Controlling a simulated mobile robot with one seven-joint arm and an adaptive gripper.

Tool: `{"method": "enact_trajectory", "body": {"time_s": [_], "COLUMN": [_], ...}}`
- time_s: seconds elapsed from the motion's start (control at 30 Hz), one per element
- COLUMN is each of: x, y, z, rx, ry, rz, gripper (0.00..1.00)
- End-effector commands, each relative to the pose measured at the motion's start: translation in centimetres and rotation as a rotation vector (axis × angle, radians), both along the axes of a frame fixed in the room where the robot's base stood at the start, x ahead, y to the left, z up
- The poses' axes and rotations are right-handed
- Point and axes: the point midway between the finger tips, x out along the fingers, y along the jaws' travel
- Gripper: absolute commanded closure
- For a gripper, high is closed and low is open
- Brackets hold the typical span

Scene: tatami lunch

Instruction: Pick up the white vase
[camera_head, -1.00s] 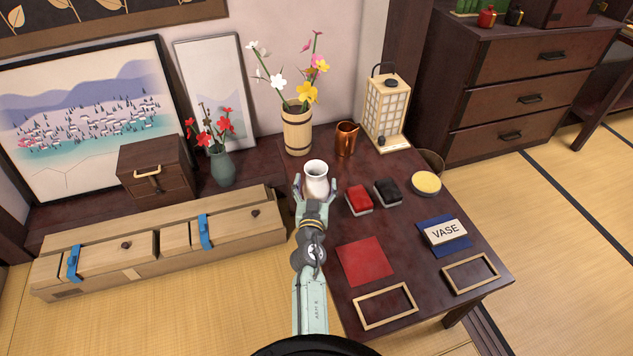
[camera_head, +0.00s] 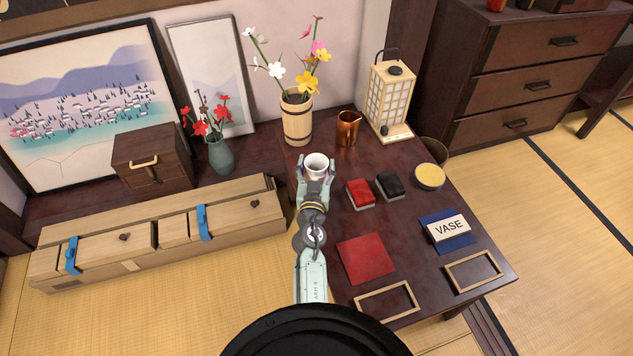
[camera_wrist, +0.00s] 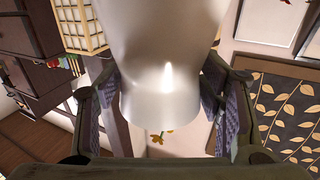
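The white vase (camera_head: 316,162) stands upright on the dark low table, in front of the wooden flower bucket. In the head view its rim shows, and my gripper hides most of its lower body. My gripper (camera_head: 316,172) has one finger on each side of the vase, with no clear gap left between fingers and vase. In the wrist view the vase (camera_wrist: 160,85) fills the middle between the two ribbed finger pads, which lie close against its sides. I see no clear lift off the table.
Behind the vase stand the wooden bucket of flowers (camera_head: 297,120) and a copper mug (camera_head: 347,129). A red block (camera_head: 360,193) and a black block (camera_head: 388,186) lie to its right. A lantern (camera_head: 389,100) stands at the back right.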

Motion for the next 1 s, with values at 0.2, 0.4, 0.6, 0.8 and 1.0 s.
{"method": "enact_trajectory", "body": {"time_s": [0.2, 0.4, 0.6, 0.8, 1.0], "x": [0.01, 0.01, 0.01, 0.02, 0.06], "y": [-0.01, -0.02, -0.02, -0.02, -0.01], "z": [0.01, 0.01, 0.01, 0.01, 0.20], "rx": [0.000, 0.000, 0.000, 0.000, 0.001], "ry": [0.000, 0.000, 0.000, 0.000, -0.003], "rz": [0.000, 0.000, 0.000, 0.000, 0.000], "gripper": [0.55, 0.69, 0.82, 0.95, 1.00]}}
